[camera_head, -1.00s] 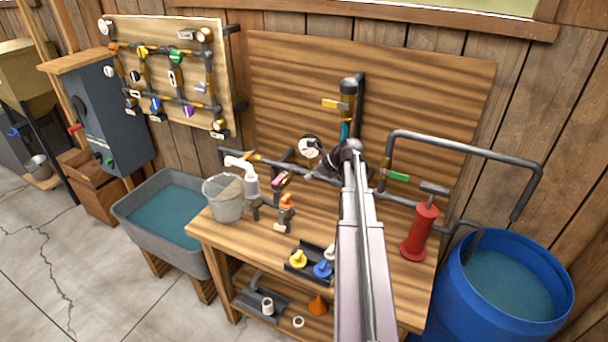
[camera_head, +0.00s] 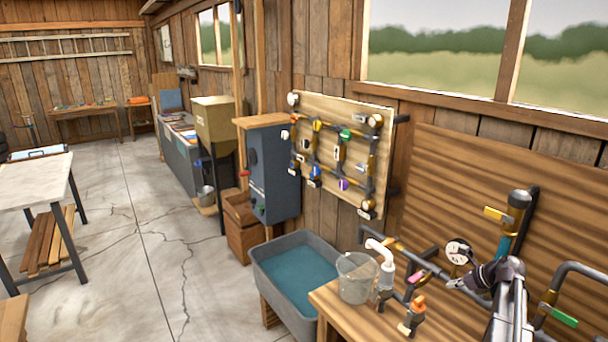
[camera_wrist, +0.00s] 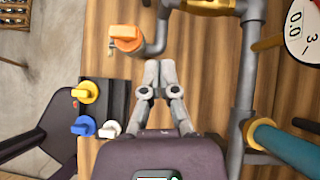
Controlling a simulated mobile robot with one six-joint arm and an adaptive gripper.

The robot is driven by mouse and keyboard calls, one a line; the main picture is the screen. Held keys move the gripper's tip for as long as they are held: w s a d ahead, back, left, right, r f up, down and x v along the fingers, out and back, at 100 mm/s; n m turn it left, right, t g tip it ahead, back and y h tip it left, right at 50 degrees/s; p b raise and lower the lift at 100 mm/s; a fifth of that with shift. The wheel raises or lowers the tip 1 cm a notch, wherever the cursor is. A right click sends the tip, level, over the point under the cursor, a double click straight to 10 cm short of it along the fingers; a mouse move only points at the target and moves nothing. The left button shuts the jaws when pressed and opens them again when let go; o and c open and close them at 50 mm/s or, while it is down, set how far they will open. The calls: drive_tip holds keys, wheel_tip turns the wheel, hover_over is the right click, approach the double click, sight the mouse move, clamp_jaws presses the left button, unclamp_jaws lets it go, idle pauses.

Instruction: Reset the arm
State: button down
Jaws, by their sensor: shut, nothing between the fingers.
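My gripper (camera_wrist: 159,75) shows in the wrist view with its two fingertips together and nothing between them. It is above the wooden bench top (camera_wrist: 190,55), between a tray of coloured knobs on the left and grey pipework on the right. In the head view my arm reaches in at the lower right, and its dark wrist is near the pipes and the round gauge (camera_head: 458,252). The fingertips are hard to make out there.
An orange-handled valve (camera_wrist: 126,38) is just left of the fingertips. A grey pipe (camera_wrist: 243,90) and a teal pipe (camera_wrist: 290,150) are to the right. A clear bucket (camera_head: 357,278) stands on the bench beside a water-filled sink (camera_head: 262,285).

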drive_tip(key=s+a+f+n+g+h, duration=0.1)
drive_tip(key=s+a+f+n+g, duration=0.1)
drive_tip(key=a+n, duration=0.65)
drive_tip(key=s+a+f+n+g, duration=0.25)
drive_tip(key=a+n, duration=0.25)
drive_tip(key=a, duration=0.7)
drive_tip(key=s+a+n+g+h, duration=0.2)
drive_tip(key=s+a+n+h, duration=0.2)
drive_tip(key=s+a+n, duration=0.5)
drive_tip(key=shift+s+a+f+n+g, duration=0.2)
drive_tip(key=shift+a+f+n+g, duration=0.2)
drive_tip(key=shift+a+n, duration=2.4)
drive_tip(key=shift+d, duration=0.2)
